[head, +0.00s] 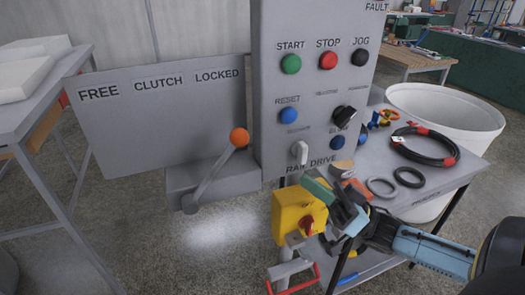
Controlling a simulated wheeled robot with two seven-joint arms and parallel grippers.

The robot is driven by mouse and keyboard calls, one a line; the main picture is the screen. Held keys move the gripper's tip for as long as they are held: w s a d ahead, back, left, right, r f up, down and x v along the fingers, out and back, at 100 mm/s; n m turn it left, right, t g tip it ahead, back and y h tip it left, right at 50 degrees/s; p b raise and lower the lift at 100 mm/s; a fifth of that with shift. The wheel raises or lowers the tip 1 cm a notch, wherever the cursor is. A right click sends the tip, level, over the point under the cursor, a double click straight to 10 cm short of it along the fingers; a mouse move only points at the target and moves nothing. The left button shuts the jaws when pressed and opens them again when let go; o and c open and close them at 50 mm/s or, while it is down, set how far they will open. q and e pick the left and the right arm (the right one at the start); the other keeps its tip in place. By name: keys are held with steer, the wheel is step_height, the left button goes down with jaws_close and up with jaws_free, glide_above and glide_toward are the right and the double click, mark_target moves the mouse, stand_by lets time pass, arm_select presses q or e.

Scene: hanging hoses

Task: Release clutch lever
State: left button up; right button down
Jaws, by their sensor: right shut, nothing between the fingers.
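The clutch lever is a grey rod with an orange ball knob (239,138), rising from a grey housing (212,178) below the sign plate. The rod leans up and to the right, with its knob below the word LOCKED. The grey plate (150,125) reads FREE at left, CLUTCH in the middle and LOCKED at right. My right gripper (343,207) comes in from the lower right, in front of the control panel's lower edge. It is shut and empty, well to the right of the lever and apart from it. My left gripper is not in view.
The grey control panel (272,130) with several buttons stands right of the lever. A yellow box with a red knob (293,212) is beside my right gripper. A grey table (440,180) holds a coiled black hose (424,147) and rings. A white bin (465,115) stands behind it.

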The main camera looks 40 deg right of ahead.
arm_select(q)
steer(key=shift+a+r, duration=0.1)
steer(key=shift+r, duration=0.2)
arm_select(e)
steer(key=x, duration=1.2)
